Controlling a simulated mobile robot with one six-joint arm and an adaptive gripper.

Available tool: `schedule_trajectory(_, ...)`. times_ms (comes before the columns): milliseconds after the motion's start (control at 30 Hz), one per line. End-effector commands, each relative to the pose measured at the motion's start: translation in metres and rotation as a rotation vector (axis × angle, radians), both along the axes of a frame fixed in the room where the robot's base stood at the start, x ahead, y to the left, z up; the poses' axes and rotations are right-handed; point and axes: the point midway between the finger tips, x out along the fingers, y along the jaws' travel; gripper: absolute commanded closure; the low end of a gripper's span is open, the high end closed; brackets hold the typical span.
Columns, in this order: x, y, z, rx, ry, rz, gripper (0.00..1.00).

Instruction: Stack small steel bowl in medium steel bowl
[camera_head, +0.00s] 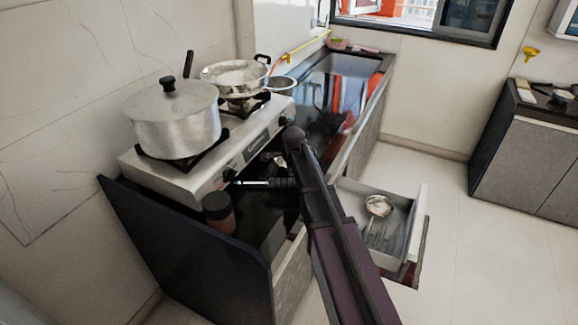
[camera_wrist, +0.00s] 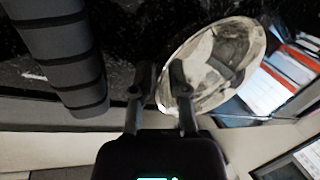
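In the wrist view a small shiny steel bowl (camera_wrist: 225,60) looks tilted, with its near left rim close to my fingers. My gripper (camera_wrist: 160,82) has its two dark fingers apart. The right finger overlaps the bowl, and the rim seems to lie between the fingers; I see no clear grip on it. In the head view my arm hides most of my gripper and the counter in front of the stove. A larger steel bowl (camera_head: 282,86) stands on the counter past the stove, partly hidden by a pan. I cannot tell whether it is the medium bowl.
A lidded pot (camera_head: 172,120) and a two-handled pan (camera_head: 236,77) stand on the stove (camera_head: 182,178). A ribbed dark handle (camera_wrist: 62,50) with a metal rod lies beside my gripper. A brown jar (camera_head: 219,214) stands nearby. An open drawer (camera_head: 400,238) holds a steel utensil.

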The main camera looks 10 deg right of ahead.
Motion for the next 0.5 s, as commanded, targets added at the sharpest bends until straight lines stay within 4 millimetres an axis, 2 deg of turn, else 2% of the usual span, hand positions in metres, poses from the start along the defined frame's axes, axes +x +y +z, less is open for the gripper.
schedule_trajectory(267,0.0000,-0.0001,0.0000,0.000,0.000,0.000,0.79)
schedule_trajectory(300,0.0000,-0.0002,0.0000,0.000,0.000,0.000,0.82)
schedule_trajectory(367,0.0000,-0.0002,0.0000,0.000,0.000,0.000,0.99)
schedule_trajectory(500,-0.0001,-0.0003,0.0000,0.000,0.000,0.000,1.00)
